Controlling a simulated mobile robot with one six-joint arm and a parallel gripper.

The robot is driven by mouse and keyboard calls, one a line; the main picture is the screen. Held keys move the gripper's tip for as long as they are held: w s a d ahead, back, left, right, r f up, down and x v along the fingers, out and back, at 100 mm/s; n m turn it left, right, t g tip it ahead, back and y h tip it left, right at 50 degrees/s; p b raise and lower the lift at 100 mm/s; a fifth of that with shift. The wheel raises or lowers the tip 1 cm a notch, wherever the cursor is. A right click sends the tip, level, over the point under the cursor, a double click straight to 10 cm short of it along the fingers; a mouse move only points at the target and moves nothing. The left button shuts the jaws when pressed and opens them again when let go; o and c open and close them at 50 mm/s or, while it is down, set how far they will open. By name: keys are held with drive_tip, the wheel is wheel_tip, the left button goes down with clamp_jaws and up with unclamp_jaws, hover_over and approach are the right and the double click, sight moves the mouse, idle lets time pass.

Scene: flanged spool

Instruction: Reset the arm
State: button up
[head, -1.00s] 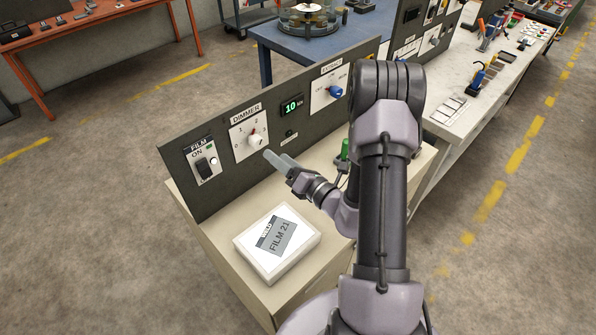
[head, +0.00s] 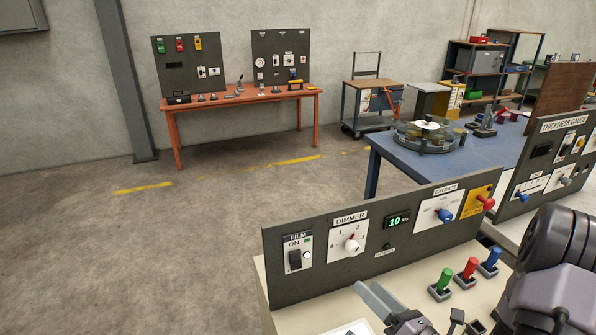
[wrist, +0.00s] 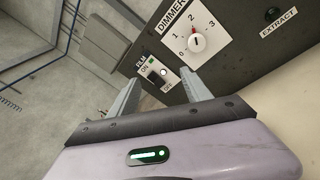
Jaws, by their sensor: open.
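My gripper (head: 376,299) is at the bottom of the head view, in front of the grey control panel (head: 330,268). In the wrist view its two fingers (wrist: 164,98) stand apart with nothing between them. Beyond the fingers are the FILM switch (wrist: 156,76) and the white DIMMER knob (wrist: 196,42). The fingers look apart from both. In the head view the FILM switch (head: 296,259) and the DIMMER knob (head: 351,245) show left of the display reading 10. My arm fills the lower right corner.
Green (head: 441,283), red (head: 467,271) and blue (head: 490,261) handles stand on the bench top near my arm. A blue table (head: 480,150) with a round glass-walled device is behind the panel. An orange bench (head: 240,98) stands at the wall. Open floor lies at left.

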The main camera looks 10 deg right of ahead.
drive_tip(key=s+a+r+n+g+y+b, duration=0.1)
drive_tip(key=s+a+r+n+g+y, duration=0.2)
drive_tip(key=a+n+g, duration=0.35)
drive_tip(key=s+a+r+n+g+y+b, duration=0.1)
drive_tip(key=s+a+r+n+g+y, duration=0.25)
drive_tip(key=a+n, duration=0.55)
drive_tip(key=s+a+f+n+g+h+b, duration=0.1)
drive_tip(key=s+a+n+g+h, duration=0.15)
drive_tip(key=s+n, duration=0.25)
drive_tip(key=s+a+f+n+g+h, duration=0.1)
drive_tip(key=s+a+n+g+h, duration=0.15)
drive_tip(key=s+n, duration=0.25)
drive_tip(key=d+r+n+t+h+b, duration=0.1)
drive_tip(key=d+r+n+t+h, duration=0.3)
drive_tip(key=d+n+h, duration=0.2)
drive_tip(key=n+h, duration=0.1)
drive_tip(key=n, duration=0.1)
drive_tip(key=shift+s+r+n+b, duration=0.2)
drive_tip(key=shift+r+n+b, duration=0.1)
drive_tip(key=shift+r+n, duration=0.05)
drive_tip(key=shift+d, duration=0.1)
